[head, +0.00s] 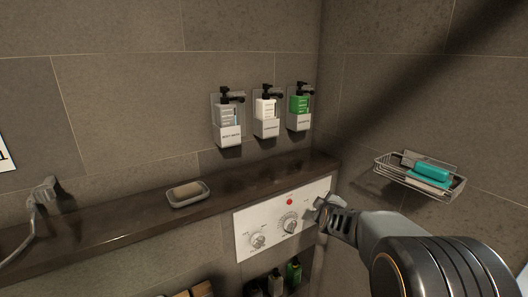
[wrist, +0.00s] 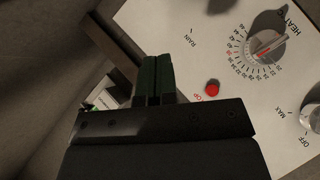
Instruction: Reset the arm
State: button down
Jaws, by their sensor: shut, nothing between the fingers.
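My gripper (head: 322,209) is at the end of my arm, in front of the right part of a white control panel (head: 246,223). In the wrist view its two dark fingers (wrist: 157,72) are together, with nothing between them. The panel also shows in the wrist view (wrist: 150,20), with a heat dial (wrist: 265,48) and a red stop button (wrist: 212,87). The fingertips lie over the panel's edge in that view; I cannot tell whether they touch it.
A ledge (head: 110,228) above the panel holds a soap dish (head: 188,200). Three dispensers (head: 228,134) hang on the back wall. A wire basket (head: 440,193) with a teal item (head: 432,172) is on the right wall, near my arm. Bottles (head: 294,272) stand below the panel.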

jog(key=s+a+f+m+g+y+p, duration=0.1)
jog(key=s+a+f+m+g+y, duration=0.25)
jog(key=s+f+m+g, duration=0.4)
jog(key=s+a+r+p, duration=0.2)
jog(key=s+r, duration=0.1)
jog(key=s, duration=0.4)
jog(key=s+a+r+m+g+p, duration=0.1)
jog(key=s+r+p, duration=0.1)
jog(key=s+r, duration=0.2)
jog(key=s+a+r+m+g+p, duration=0.1)
jog(key=s+a+r+p, duration=0.1)
jog(key=s, duration=0.8)
jog(key=shift+a+r+p, duration=0.35)
jog(key=shift+r+p, duration=0.15)
jog(key=shift+r, duration=0.75)
jog(key=shift+h, duration=0.25)
jog(key=shift+s+d+r, duration=0.25)
jog(key=shift+d+r, duration=0.1)
jog(key=shift+r, duration=0.2)
jog(key=shift+s+d, duration=0.2)
jog(key=shift+d, duration=0.05)
